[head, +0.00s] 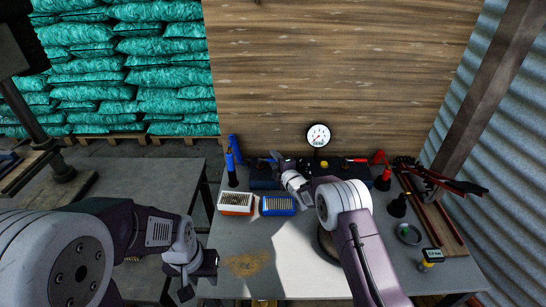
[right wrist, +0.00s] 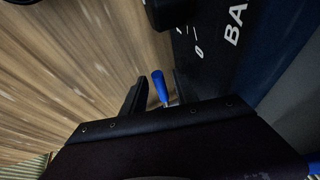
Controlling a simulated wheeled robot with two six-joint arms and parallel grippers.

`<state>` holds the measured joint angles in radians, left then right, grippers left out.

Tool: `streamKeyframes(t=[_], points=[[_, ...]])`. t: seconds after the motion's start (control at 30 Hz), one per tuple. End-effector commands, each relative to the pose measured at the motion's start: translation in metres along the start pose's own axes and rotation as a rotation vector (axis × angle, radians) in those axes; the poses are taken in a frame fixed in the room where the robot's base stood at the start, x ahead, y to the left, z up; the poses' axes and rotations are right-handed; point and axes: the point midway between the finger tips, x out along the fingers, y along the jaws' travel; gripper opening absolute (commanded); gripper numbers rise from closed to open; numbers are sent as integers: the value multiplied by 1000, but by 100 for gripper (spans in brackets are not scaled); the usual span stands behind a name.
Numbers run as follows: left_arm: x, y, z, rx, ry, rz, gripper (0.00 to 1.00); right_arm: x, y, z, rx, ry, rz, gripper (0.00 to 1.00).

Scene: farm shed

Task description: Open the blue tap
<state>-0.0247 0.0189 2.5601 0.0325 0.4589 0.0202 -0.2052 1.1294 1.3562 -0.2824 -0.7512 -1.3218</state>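The blue tap's lever (right wrist: 160,86) shows in the right wrist view, slim and tilted, beside a dark panel with white lettering. In the head view a small blue piece (head: 264,160) sits at the left end of the dark manifold (head: 264,181), partly covered by my right arm. My right gripper (right wrist: 157,92) has its dark fingers on either side of the blue lever, with a gap between them; I cannot tell whether either finger touches it. In the head view the fingertips are hard to make out. My left gripper (head: 198,280) is open and empty at the bench's front left.
A gauge (head: 318,135) stands above the manifold, with a red lever (head: 356,160) to the right. Blue (head: 232,174) and red (head: 382,180) upright items flank the manifold. The bench's front left is clear.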

Motion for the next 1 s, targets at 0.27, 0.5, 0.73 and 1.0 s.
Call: streamKeyframes(t=[0.27,0.5,0.73,1.0], points=[[0,0,0,0,0,0,36,0,0,0,1,0,-1,0],[0,0,0,0,0,0,36,0,0,0,1,0,-1,0],[0,0,0,0,0,0,36,0,0,0,1,0,-1,0],[0,0,0,0,0,0,36,0,0,0,0,0,-1,0]])
